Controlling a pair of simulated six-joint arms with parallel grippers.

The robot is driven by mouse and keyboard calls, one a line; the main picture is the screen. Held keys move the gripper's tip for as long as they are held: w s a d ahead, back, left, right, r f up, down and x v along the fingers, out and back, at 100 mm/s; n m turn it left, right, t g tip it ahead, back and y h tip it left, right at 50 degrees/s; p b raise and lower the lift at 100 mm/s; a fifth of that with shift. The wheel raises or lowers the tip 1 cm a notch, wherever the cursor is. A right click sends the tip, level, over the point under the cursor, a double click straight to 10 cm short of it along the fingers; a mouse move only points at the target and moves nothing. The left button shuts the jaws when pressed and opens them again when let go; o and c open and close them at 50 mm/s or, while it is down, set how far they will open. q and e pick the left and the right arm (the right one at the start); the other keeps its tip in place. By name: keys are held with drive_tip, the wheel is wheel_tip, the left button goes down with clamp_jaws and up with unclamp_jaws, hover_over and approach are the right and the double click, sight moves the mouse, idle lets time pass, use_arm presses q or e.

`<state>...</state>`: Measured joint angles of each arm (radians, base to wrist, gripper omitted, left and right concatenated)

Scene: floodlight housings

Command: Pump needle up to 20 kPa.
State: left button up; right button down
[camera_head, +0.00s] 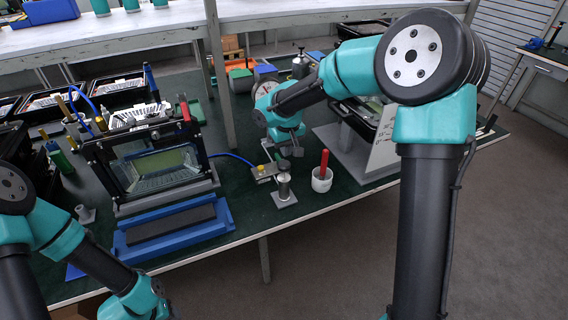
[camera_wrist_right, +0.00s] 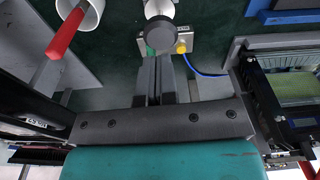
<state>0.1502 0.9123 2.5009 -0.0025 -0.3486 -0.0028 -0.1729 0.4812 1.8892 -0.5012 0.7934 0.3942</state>
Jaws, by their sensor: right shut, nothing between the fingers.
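A small hand pump (camera_head: 284,188) with a metal cylinder stands on a grey plate near the table's front edge. In the right wrist view, its round dark knob (camera_wrist_right: 160,38) shows just beyond the fingertips. My right gripper (camera_head: 289,151) is shut and empty above the pump; its closed fingers also show in the right wrist view (camera_wrist_right: 156,62). I cannot tell whether they touch the knob. A yellow cap (camera_wrist_right: 181,47) and a green cap (camera_wrist_right: 150,51) sit beside the pump. A round pale dial (camera_head: 265,69) stands behind my right arm; its needle is too small to read. My left gripper is outside the frame.
A blue tube (camera_head: 232,157) runs from the pump's block to a black frame holding a floodlight housing (camera_head: 160,170). A white cup (camera_head: 322,181) with a red handle stands right of the pump. A blue tray (camera_head: 175,228) lies at the front left.

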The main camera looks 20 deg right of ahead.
sight(285, 164)
drive_tip(key=shift+w+f, duration=0.15)
drive_tip(key=shift+f, duration=0.95)
drive_tip(key=shift+w+f, duration=0.1)
drive_tip(key=shift+f, duration=0.95)
drive_tip(key=shift+f, duration=0.15)
